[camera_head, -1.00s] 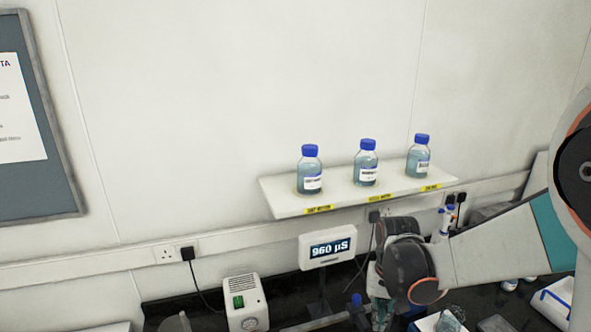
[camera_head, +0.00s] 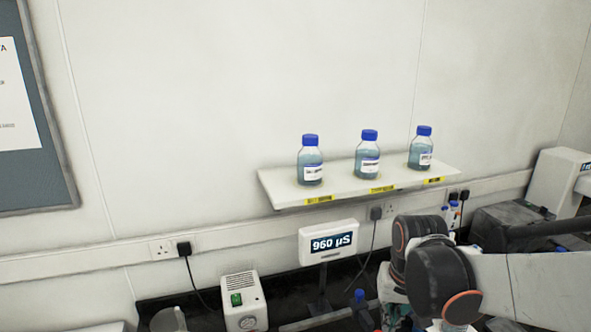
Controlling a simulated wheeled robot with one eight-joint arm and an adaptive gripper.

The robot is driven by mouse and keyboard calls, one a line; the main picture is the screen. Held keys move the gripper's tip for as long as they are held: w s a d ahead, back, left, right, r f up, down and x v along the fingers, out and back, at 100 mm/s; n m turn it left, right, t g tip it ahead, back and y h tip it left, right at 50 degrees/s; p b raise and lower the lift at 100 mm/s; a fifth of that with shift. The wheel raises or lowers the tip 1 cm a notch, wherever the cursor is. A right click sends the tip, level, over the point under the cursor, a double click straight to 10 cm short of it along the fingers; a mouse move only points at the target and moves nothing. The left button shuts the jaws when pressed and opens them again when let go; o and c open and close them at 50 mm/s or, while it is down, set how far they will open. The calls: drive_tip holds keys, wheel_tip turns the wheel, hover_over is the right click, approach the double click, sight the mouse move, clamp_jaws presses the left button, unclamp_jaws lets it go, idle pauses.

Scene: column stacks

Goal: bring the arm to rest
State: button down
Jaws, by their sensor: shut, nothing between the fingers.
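My arm reaches in from the right edge in the head view, low in front of the bench. Its pale link leads to dark round joints with orange rings near the lower right middle. The arm beyond these joints drops toward the bottom edge and is mostly hidden or cut off. I cannot make out my gripper's fingers in this view. The visible joints are below the shelf and right of the display, with nothing seen held.
A white wall shelf (camera_head: 290,199) bears three blue-capped bottles (camera_head: 310,172), (camera_head: 367,167), (camera_head: 420,160). Below are a display reading 960 µS (camera_head: 328,259), a white box with a green switch (camera_head: 243,296) and cables. Dark equipment (camera_head: 505,218) stands behind my arm. The wall above is clear.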

drive_tip(key=s+f+n+t+b, duration=0.1)
drive_tip(key=s+f+t+b, duration=0.4)
drive_tip(key=s+f+b, duration=0.4)
drive_tip(key=s+b, duration=0.2)
drive_tip(key=b, duration=0.5)
drive_tip(key=shift+s+f+n, duration=0.2)
drive_tip(key=shift+s+n, duration=0.05)
drive_tip(key=shift+n, duration=0.15)
drive_tip(key=c, duration=2.4)
unclamp_jaws()
